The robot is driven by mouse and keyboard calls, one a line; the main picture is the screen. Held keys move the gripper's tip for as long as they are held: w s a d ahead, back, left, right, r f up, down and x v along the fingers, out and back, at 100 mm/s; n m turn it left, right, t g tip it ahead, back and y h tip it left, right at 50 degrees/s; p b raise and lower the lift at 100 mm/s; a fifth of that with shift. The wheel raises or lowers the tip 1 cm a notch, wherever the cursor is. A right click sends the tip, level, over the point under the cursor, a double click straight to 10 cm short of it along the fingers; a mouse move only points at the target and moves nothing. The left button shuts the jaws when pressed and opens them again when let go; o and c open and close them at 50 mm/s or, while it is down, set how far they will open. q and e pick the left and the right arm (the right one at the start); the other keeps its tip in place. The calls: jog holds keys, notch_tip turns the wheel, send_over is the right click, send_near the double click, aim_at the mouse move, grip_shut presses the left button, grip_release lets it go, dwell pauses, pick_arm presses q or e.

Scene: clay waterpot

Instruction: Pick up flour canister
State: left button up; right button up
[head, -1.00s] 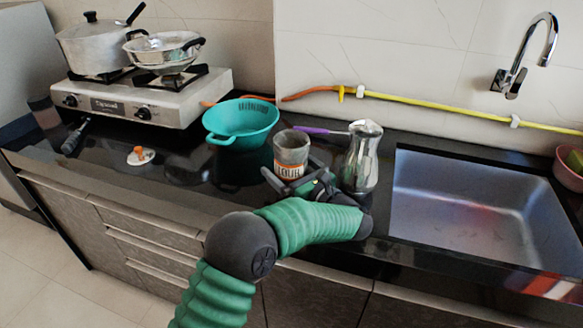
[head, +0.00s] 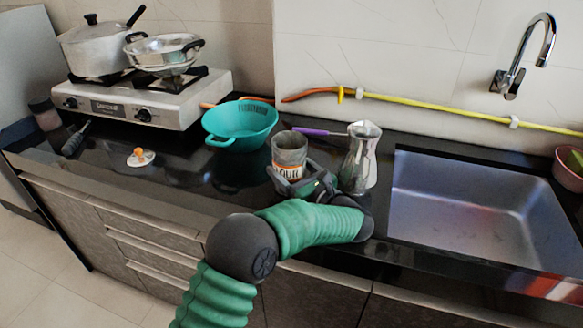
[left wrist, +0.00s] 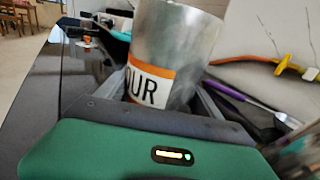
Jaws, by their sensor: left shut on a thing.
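The flour canister (head: 289,152) is a grey metal cylinder with an orange and white label, upright near the middle of the black counter. Part of the lettering shows, and its base is hidden behind my gripper. My left gripper (head: 294,184) is shut on its lower part, with the fingers on either side. In the left wrist view the canister (left wrist: 172,45) stands between the fingers of my left gripper (left wrist: 160,108), the label facing the camera. I cannot tell whether its base touches the counter. My right gripper is not in view.
A metal jug (head: 360,160) stands close to the right of the canister. A teal colander (head: 240,125) is at its left, and a purple-handled utensil (head: 312,132) lies behind. The sink (head: 480,205) is at right, the stove (head: 145,98) at left. The counter's front left is mostly clear.

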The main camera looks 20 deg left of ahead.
aim_at(289, 155)
pick_arm(q)
jog(key=shift+r, duration=0.45)
notch_tip(289, 155, up, 3)
jog(key=shift+r+p, duration=0.1)
jog(key=shift+p, duration=0.55)
jog(key=s+d, duration=0.1)
jog(key=s, duration=1.5)
jog(key=shift+d+r+p, duration=0.2)
jog(key=shift+r+p, duration=0.25)
